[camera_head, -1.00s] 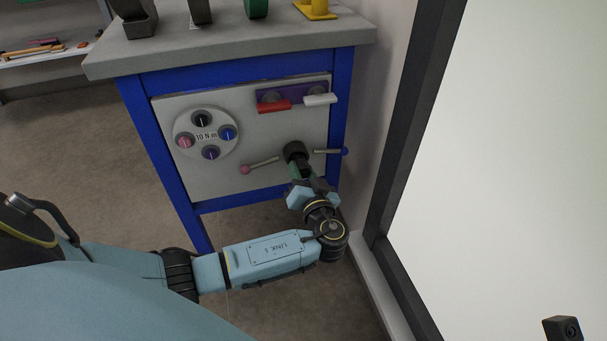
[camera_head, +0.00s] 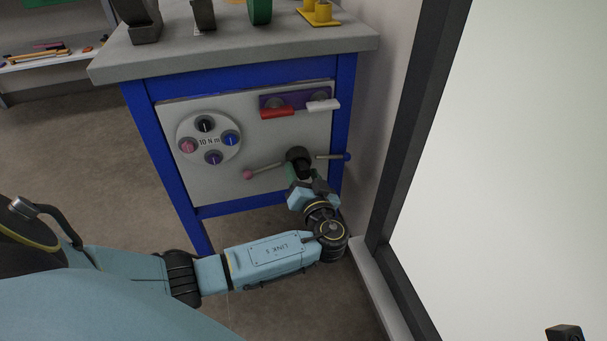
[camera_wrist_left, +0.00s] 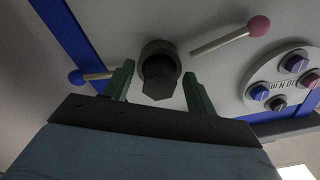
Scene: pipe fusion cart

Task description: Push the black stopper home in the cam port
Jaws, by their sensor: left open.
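The cam port (camera_wrist_left: 153,47) is a dark round collar on the grey panel of the blue cart; it also shows in the head view (camera_head: 297,154). The black stopper (camera_wrist_left: 160,81) has a hexagonal end and stands out of the collar toward my left wrist camera. How deep it sits cannot be told. My left gripper (camera_wrist_left: 160,88) is open, with one green finger on each side of the stopper and visible gaps between. In the head view my left gripper (camera_head: 301,170) is just below the port and partly hides it.
A rod with a pink knob (camera_head: 247,174) and one with a blue knob (camera_head: 347,156) flank the port. A round dial plate (camera_head: 209,139) sits left. Red (camera_head: 277,113) and white (camera_head: 323,105) handles are above. A wall stands close on the right.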

